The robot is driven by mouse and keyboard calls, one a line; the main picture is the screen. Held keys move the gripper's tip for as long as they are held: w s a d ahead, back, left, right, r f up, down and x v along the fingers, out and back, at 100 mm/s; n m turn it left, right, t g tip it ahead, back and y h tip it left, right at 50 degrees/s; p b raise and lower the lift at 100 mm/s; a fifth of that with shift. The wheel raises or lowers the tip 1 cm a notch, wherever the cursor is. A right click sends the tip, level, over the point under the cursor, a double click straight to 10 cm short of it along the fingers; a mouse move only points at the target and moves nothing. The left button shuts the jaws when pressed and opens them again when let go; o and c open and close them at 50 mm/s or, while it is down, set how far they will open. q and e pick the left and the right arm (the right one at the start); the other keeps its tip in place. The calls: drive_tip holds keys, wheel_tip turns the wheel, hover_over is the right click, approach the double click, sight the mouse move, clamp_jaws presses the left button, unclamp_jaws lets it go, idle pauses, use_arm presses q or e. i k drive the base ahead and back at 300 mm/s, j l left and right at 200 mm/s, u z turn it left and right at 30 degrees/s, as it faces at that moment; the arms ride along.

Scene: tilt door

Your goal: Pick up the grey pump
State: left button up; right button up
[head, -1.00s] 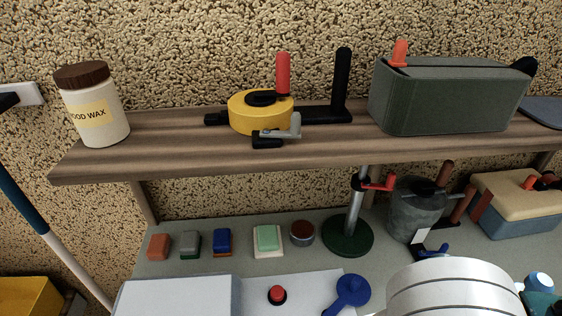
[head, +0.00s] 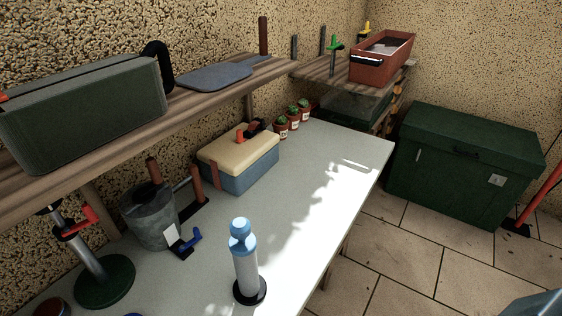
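A light grey cylinder with a pale blue top and a round black base (head: 245,272) stands upright on the workbench, near its front edge in the head view. It is the thing here that looks most like the grey pump. Nothing touches it. Neither of my grippers is in view.
The pale workbench (head: 310,190) has clear room right of the cylinder. A grey bucket (head: 150,222), a clamp stand with a green base (head: 105,284) and a cream-and-blue box (head: 238,165) stand behind or left of it. A wooden shelf (head: 215,92) overhangs the back. A green chest (head: 460,165) stands right.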

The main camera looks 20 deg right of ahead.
sight(249, 289)
drive_tip(key=z, duration=0.15)
drive_tip(key=i+l+u, duration=0.15)
drive_tip(key=u, duration=0.25)
drive_tip(key=i+l+u, duration=0.15)
drive_tip(key=l+u, duration=0.55)
drive_tip(key=u, duration=0.15)
drive_tip(key=i+l+u, duration=0.1)
drive_tip(key=l+u, duration=0.7)
drive_tip(key=j, duration=0.05)
